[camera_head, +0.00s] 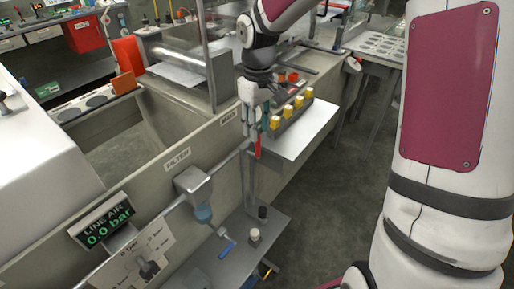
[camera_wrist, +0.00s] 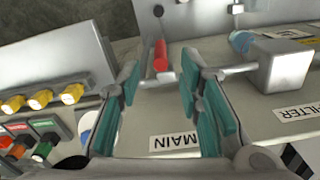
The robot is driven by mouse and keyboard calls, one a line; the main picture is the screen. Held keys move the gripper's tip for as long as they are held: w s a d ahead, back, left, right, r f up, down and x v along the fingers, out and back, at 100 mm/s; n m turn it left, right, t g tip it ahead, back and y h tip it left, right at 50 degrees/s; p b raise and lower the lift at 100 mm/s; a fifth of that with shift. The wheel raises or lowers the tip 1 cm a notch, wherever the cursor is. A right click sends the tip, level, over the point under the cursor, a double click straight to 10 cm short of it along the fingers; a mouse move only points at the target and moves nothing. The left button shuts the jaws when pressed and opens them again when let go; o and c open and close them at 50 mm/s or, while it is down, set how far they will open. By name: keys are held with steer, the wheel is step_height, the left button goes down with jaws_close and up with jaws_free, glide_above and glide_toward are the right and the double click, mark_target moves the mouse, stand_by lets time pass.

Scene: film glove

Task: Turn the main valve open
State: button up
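The main valve shows as a red lever (camera_head: 258,145) on the pipe along the bench wall, beside the MAIN label (camera_head: 229,116). In the wrist view the red lever (camera_wrist: 160,56) lies ahead of and between the fingertips, and the MAIN label (camera_wrist: 174,142) is on the wall below it. My gripper (camera_head: 259,128) is open, with teal pads on both fingers, and points down close above the lever. In the wrist view the gap between the fingers (camera_wrist: 161,75) looks empty. Contact with the lever cannot be told. The display (camera_head: 107,222) reads LINE AIR 0.0 bar.
A filter unit (camera_head: 193,184) with a blue bowl hangs on the pipe to the left. A blue handle (camera_head: 228,249) sits lower down. Floor is clear further right.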

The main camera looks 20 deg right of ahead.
mark_target(258, 156)
step_height(258, 156, down, 8)
steer(key=shift+f, duration=0.25)
jaws_close()
